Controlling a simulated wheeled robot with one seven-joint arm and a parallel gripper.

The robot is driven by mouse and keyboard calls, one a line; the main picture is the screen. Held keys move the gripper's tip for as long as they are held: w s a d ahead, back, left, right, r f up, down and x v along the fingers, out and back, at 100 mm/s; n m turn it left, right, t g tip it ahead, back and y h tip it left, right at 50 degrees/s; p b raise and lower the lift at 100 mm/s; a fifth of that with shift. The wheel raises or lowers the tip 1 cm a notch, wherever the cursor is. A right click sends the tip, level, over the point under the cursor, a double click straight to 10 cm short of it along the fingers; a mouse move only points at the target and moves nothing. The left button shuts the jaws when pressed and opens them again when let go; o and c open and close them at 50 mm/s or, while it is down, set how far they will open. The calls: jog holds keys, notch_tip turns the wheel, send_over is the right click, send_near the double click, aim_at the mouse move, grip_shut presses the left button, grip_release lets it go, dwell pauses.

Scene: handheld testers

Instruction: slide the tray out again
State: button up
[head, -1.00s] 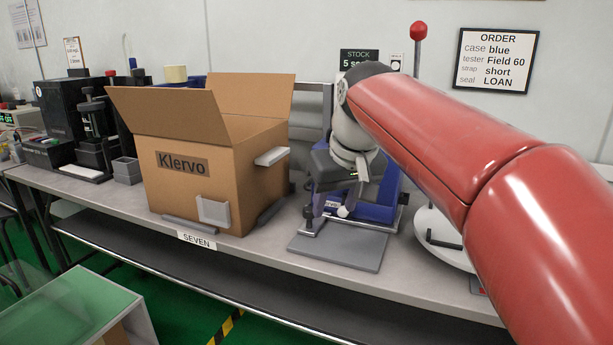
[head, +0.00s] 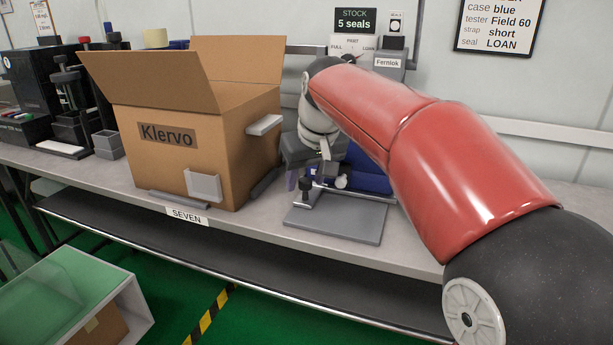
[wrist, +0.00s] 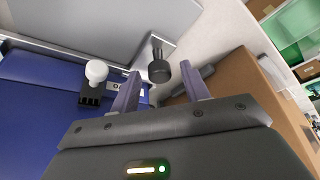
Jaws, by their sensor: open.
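The tray is a flat grey plate (head: 335,222) sticking out at the front of a blue device (head: 367,178) on the bench. A short post with a black knob (head: 305,190) stands near its left side. My gripper (head: 302,178) is above the tray's left part, beside the carton. In the wrist view my gripper (wrist: 160,85) is open, with the black knob (wrist: 159,68) between and just past its purple fingertips, and no contact visible. The tray (wrist: 110,18) fills the top there, and the blue device (wrist: 40,110) lies at left with a white knob (wrist: 96,70).
An open carton marked Klervo (head: 165,165) stands close to the left of my gripper, with a grey block (head: 265,124) on its side. A stock sign (head: 354,20) and a Ferniok box (head: 388,63) are behind. The bench's front edge is just before the tray.

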grip_shut()
jog(key=s+a+b, duration=0.2)
jog(key=s+a, duration=0.2)
jog(key=s, duration=0.7)
jog(key=shift+s+a, duration=0.15)
jog(key=shift+s, duration=0.2)
grip_release()
jog(key=shift+r, duration=0.15)
jog(key=v, duration=0.7)
jog(key=shift+s+r+p, duration=0.25)
jog(key=shift+p, duration=0.15)
